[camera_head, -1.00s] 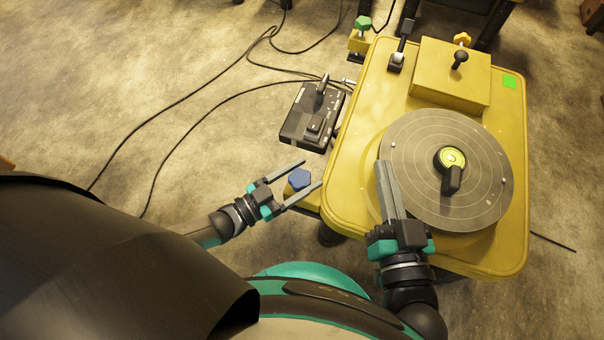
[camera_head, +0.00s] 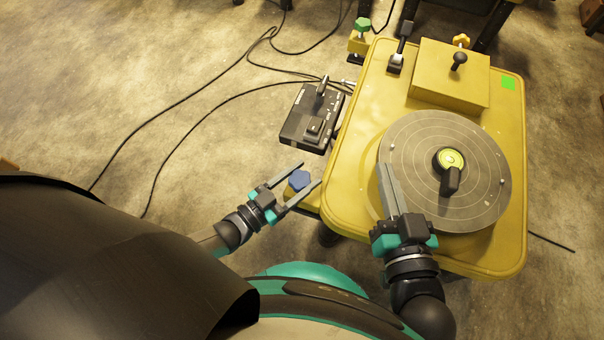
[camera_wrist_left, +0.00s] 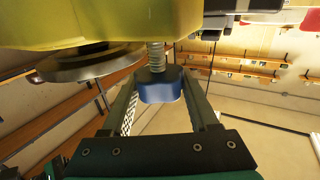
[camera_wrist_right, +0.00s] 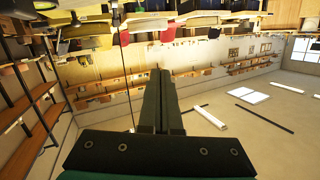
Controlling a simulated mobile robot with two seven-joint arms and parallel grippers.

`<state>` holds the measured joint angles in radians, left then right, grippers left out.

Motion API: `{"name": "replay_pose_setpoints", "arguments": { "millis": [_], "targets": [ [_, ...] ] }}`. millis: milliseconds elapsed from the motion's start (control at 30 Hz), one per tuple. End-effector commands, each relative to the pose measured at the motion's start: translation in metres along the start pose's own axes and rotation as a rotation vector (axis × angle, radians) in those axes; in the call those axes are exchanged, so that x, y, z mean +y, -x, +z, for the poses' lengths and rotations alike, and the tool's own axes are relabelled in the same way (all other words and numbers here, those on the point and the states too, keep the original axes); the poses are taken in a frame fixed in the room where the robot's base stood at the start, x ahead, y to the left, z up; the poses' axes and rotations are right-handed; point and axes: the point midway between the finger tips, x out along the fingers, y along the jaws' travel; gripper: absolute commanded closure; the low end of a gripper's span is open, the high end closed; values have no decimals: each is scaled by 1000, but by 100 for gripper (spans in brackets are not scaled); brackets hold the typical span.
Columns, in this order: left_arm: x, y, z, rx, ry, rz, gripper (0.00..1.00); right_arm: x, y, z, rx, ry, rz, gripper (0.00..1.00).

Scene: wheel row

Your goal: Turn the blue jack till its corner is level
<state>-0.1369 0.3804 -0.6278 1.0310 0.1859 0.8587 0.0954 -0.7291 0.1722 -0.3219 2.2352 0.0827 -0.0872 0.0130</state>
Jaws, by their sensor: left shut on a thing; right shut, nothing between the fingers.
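The blue jack (camera_head: 299,180) has a lobed knob at the near left corner of the yellow table (camera_head: 350,190). In the left wrist view the blue knob (camera_wrist_left: 159,86) hangs under a threaded rod, between my fingers. My left gripper (camera_head: 310,174) is shut on this knob, one finger on each side.
A yellow box (camera_head: 450,80) with a black knob sits on the table. A black device (camera_head: 312,118) is left of the table, with cables on the floor.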

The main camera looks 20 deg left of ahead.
Motion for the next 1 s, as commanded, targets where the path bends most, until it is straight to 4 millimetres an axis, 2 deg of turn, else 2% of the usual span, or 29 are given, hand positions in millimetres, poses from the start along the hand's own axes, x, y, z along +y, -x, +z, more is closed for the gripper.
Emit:
{"name": "replay_pose_setpoints", "arguments": {
  "millis": [300, 600, 1000],
  "targets": [
    [1, 1, 0, -2, 7, -247, 94, 13, -2, 6, -150, 33, 31, 100],
    [-1, 1, 0, -1, 3, -445, 94, 15, -2, 10, -182, 38, 38, 100],
    [-3, 1, 0, 1, -1, -552, 94, 15, -2, 8, -168, 37, 36, 100]
  ]
}}
